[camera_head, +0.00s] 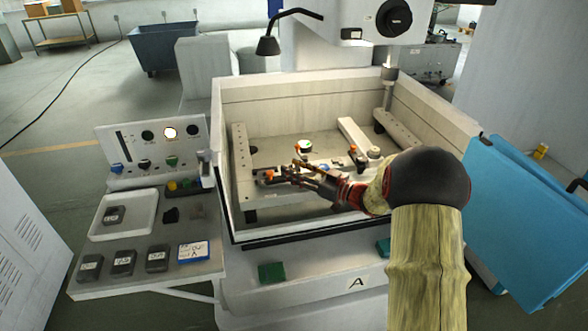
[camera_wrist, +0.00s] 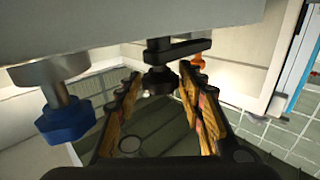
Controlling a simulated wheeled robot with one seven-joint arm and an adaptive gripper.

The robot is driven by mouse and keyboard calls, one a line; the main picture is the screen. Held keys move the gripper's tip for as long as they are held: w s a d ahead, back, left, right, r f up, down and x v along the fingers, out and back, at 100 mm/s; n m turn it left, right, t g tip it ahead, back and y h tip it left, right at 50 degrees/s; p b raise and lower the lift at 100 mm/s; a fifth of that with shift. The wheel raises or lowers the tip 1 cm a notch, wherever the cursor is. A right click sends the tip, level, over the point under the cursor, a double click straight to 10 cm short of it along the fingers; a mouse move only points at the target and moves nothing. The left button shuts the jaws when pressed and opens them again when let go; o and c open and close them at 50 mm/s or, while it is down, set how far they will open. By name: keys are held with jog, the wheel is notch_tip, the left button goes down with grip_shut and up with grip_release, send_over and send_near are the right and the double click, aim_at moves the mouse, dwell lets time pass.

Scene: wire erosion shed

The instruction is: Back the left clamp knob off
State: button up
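My gripper (camera_head: 291,176) reaches into the open tank from the right, at the left part of the work fixture in the head view. In the wrist view, my gripper's (camera_wrist: 160,82) two fingers stand apart, one on each side of a black clamp knob (camera_wrist: 159,79). The knob hangs below a black clamp bar (camera_wrist: 178,49), with gaps showing between it and the fingers. In the head view, a dark clamp part with orange (camera_head: 268,175) shows at the fingertips; my fingers partly hide the knob there. Another clamp with an orange part (camera_head: 353,149) stands farther right.
A blue knob (camera_wrist: 66,119) hangs close left of my fingers in the wrist view; an orange part (camera_wrist: 198,57) is at right. Tank walls (camera_head: 440,118) surround the fixture. A side shelf (camera_head: 120,285) holds a white tray (camera_head: 97,236) and several dark blocks.

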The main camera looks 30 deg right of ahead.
jog(key=v, duration=1.1)
jog(key=shift+s+d, duration=0.2)
jog(key=shift+s, duration=0.15)
jog(key=shift+o, duration=0.7)
